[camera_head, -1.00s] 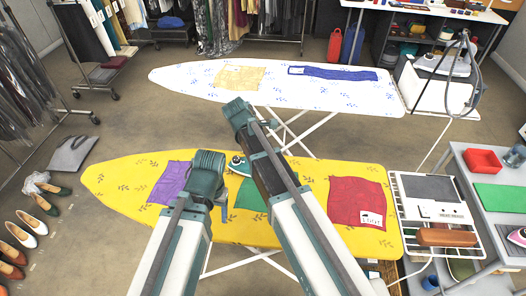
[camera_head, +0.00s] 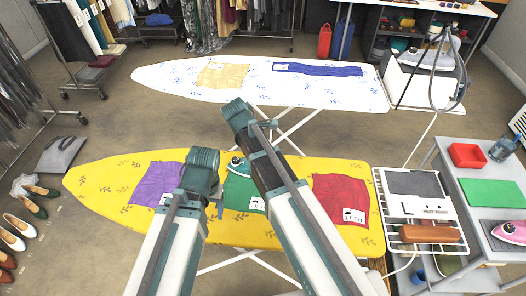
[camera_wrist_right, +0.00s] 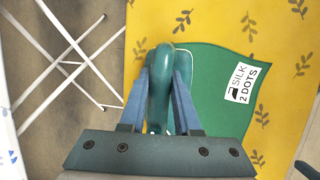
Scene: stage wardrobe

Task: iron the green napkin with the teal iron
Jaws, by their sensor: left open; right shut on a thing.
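The green napkin (camera_head: 236,196) lies on the yellow ironing board (camera_head: 105,182), between a purple cloth (camera_head: 157,184) and a red cloth (camera_head: 340,192). The wrist view shows the napkin (camera_wrist_right: 215,75) with a white label reading silk, 2 dots. The teal iron (camera_head: 237,166) is at the napkin's far edge, partly hidden by my right arm. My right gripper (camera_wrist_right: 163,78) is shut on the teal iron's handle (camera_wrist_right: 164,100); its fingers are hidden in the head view. My left gripper (camera_head: 219,208) is open and empty, pointing down by the napkin's left side.
A white board (camera_head: 165,78) with yellow and blue cloths stands behind. At right are a wire rack (camera_head: 385,212) with a brown block, and a grey table (camera_head: 455,160) with a red tray, green mat and pink iron. Floor at left holds shoes.

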